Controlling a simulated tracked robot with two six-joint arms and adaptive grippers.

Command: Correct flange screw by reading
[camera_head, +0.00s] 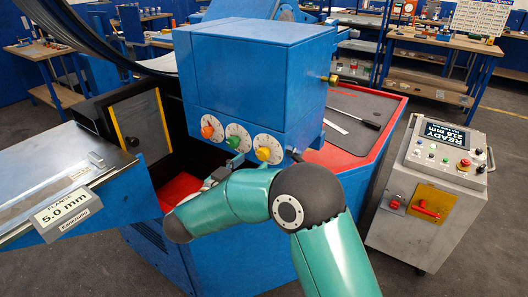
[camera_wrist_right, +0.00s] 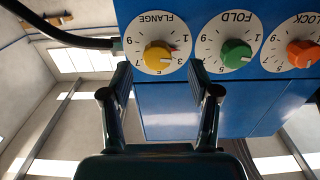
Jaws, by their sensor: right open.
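The flange dial is a white numbered disc with a yellow knob (camera_head: 263,153), the rightmost of three dials on the blue machine's front. In the right wrist view, which is upside down, the flange dial (camera_wrist_right: 158,57) lies between the fingertips in the picture. A pale line on its knob points right there. My right gripper (camera_head: 238,162) is open and empty just below the dials; its fingers (camera_wrist_right: 160,72) seem just short of the knob, contact not clear. A tag (camera_head: 66,209) at the left reads "FLANGE 5.0 mm". The grey console display (camera_head: 444,133) reads "READY" and about 21.8 mm.
The green fold dial (camera_head: 238,138) and orange lock dial (camera_head: 211,128) sit beside the flange dial. The grey console (camera_head: 425,185) stands at the right, with a red handle. A metal-topped table (camera_head: 60,165) is at the left.

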